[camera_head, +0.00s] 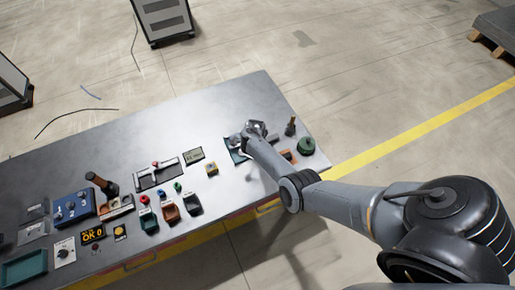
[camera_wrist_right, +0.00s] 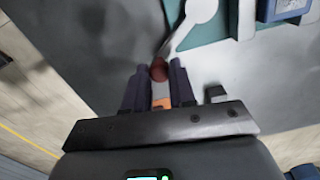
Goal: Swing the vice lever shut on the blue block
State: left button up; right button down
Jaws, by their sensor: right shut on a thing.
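The vice's lever is a pale arm running from a white round pivot (camera_wrist_right: 202,8) down to a dark red knob (camera_wrist_right: 158,70) in the right wrist view. My right gripper (camera_wrist_right: 157,82) is shut on the lever's knob end, one dark finger on each side. The vice's teal base (camera_wrist_right: 205,32) lies beyond the fingers. The blue block (camera_wrist_right: 287,7) shows at the top right corner, partly cut off. In the head view the teal base (camera_head: 236,156) is mostly hidden behind my right wrist. My left gripper is not in view.
A green round part (camera_head: 306,146) and a dark upright post (camera_head: 290,127) stand right of the vice. A small yellow block (camera_head: 211,169) and a lever panel (camera_head: 157,175) lie to its left. The table's far edge is clear.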

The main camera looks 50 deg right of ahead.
jog(key=shift+a+m, duration=0.65)
jog(key=shift+m, duration=0.15)
jog(key=shift+a+m, duration=0.75)
jog(key=shift+m, duration=0.55)
jog(key=c, duration=0.9)
grip_release()
jog(key=shift+a, duration=0.2)
jog(key=shift+d, duration=0.1)
